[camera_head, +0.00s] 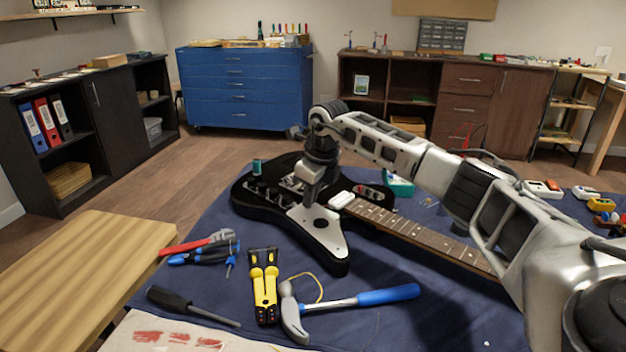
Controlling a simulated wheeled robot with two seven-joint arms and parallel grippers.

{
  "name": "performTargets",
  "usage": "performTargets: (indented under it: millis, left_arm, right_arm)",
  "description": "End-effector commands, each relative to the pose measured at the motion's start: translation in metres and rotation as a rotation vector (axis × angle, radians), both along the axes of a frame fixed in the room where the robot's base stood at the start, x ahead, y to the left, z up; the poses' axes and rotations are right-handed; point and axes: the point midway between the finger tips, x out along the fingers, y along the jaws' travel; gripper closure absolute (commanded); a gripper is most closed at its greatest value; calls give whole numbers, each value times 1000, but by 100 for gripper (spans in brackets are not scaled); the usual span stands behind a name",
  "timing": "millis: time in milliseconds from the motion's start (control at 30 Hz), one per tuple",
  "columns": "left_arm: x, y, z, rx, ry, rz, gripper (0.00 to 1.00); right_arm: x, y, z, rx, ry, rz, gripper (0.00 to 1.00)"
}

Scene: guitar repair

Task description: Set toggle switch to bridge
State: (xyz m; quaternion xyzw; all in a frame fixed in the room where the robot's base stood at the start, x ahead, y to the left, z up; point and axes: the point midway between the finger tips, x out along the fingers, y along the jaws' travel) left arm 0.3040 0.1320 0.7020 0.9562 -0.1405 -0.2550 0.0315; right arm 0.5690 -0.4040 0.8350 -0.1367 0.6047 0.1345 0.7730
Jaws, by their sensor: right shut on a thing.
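A black electric guitar (335,264) with a white pickguard (318,232) lies on the blue cloth, its neck (425,237) running to the lower right. My right gripper (309,203) reaches down onto the guitar body at the upper edge of the pickguard. It is shut on the toggle switch. The fingers hide the switch, so its position cannot be read. The left gripper is not in view.
A claw hammer (350,300), a yellow-handled tool (263,285), pliers (205,245) and a screwdriver (190,305) lie in front of the guitar. Pedals (543,188) sit at the right.

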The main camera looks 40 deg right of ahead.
Motion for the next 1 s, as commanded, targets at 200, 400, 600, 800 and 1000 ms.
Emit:
performTargets:
  millis: [200, 400, 600, 800, 1000]
  left_arm:
    - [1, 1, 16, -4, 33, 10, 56]
    - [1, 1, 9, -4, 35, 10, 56]
    - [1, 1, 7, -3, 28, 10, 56]
    - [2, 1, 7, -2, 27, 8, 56]
    - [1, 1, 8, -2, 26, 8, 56]
  right_arm:
    - [7, 2, 6, -29, 151, 0, 100]
    - [12, 3, -1, -50, 251, 2, 100]
    - [13, 4, 0, -63, 310, 4, 100]
    - [13, 3, 2, -66, 324, 3, 100]
    - [13, 3, 2, -65, 324, 3, 100]
